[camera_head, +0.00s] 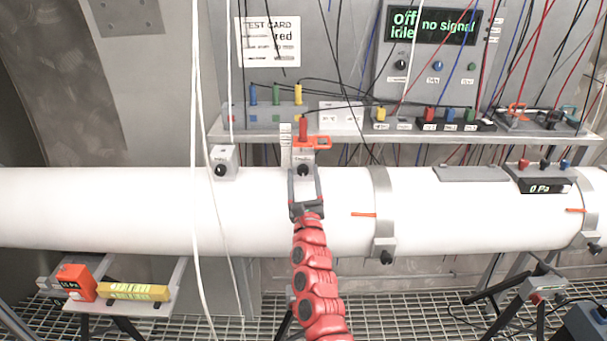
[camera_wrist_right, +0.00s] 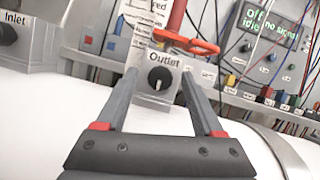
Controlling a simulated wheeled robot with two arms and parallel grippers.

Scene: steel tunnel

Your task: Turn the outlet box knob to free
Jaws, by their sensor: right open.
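The outlet box (camera_wrist_right: 158,82) is a small grey box labelled "Outlet" with a round black knob (camera_wrist_right: 159,78) on its front. In the head view the outlet box (camera_head: 303,157) stands at the top of the white pipe, its knob (camera_head: 303,170) facing me. The knob has a light pointer mark; I cannot read its setting. My right gripper (camera_head: 304,172) is open and empty, its fingers pointing at the box. In the right wrist view the two fingertips (camera_wrist_right: 160,75) lie on either side of the knob; I cannot tell whether they touch it. My left gripper is not in view.
The inlet box (camera_head: 222,162) with its own black knob sits on the pipe to the left. A red plug and an orange clip (camera_head: 312,142) are just above the outlet box. A shelf (camera_head: 350,135) with coloured plugs and hanging cables runs behind. The white pipe (camera_head: 110,210) is below.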

